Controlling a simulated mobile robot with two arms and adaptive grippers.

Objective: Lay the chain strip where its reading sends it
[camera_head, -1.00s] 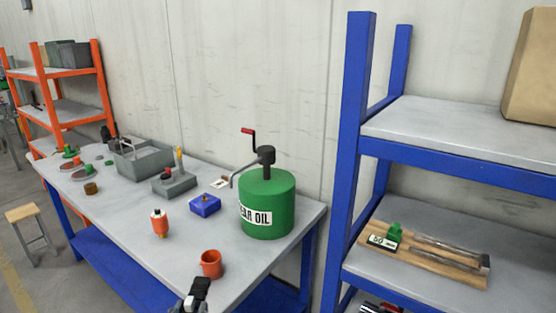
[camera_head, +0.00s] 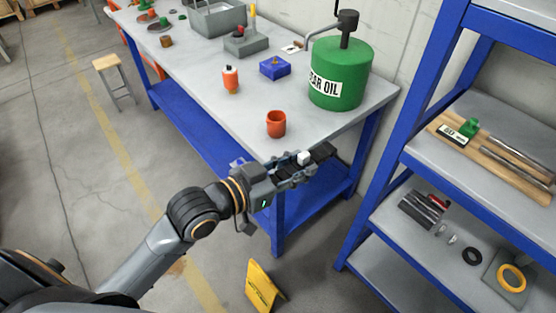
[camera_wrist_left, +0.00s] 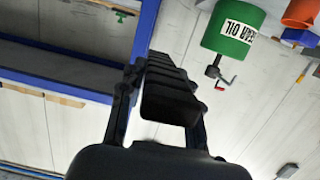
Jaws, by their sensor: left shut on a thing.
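The chain strip is a black segmented strip (camera_wrist_left: 170,98) between the fingers of my left gripper in the left wrist view. My left gripper (camera_head: 298,167) is shut on it, in front of the workbench's near end in the head view. The strip's dark end (camera_head: 322,152) sticks out past the fingers to the right. On the blue rack's upper visible shelf lies a wooden board (camera_head: 505,166) with metal bars, a green block (camera_head: 469,128) and a small label plate (camera_head: 453,134), whose marking is too small to read surely. My right gripper is out of view.
The grey workbench (camera_head: 225,125) holds an orange cup (camera_head: 276,123), a green gear oil can (camera_head: 341,75), an orange bottle (camera_head: 230,79) and a blue block (camera_head: 274,67). The lower rack shelf holds dark blocks (camera_head: 424,207) and rings. A yellow floor sign (camera_head: 262,286) stands below.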

